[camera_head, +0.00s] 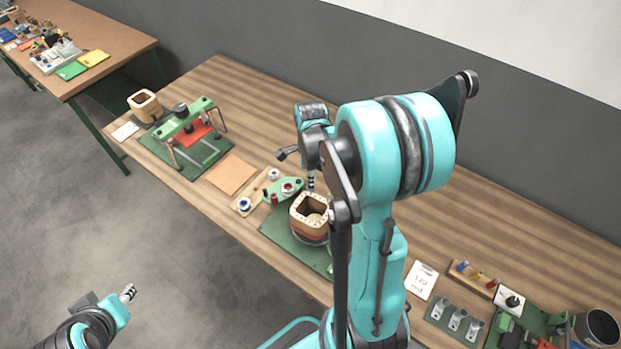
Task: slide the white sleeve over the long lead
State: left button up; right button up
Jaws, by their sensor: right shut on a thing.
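A square wound coil (309,215) with a tan top rim and a hollow middle stands on a green plate (280,228) near the middle of the bench. My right gripper (311,182) points down just above the coil's far rim. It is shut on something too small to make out. I cannot pick out the white sleeve or the long lead at this size; my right arm hides part of the area right of the coil. My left gripper (128,293) is over the floor at the lower left, away from the bench. Its finger opening cannot be made out.
A wooden tray (254,203) with small spools lies left of the coil. A green press frame (188,125) and another coil (145,104) stand farther left. A white card (421,279), metal parts (457,320) and a dark cup (597,328) are at the right. The back of the bench is clear.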

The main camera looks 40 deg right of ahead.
jog(key=shift+f+b, duration=0.55)
jog(key=shift+f, duration=0.1)
jog(key=shift+f+b, duration=0.4)
jog(key=o, duration=1.2)
jog(key=shift+r, duration=0.15)
jog(key=shift+r+p, duration=3.05)
jog(key=shift+r, duration=0.9)
jog(key=shift+f, duration=0.1)
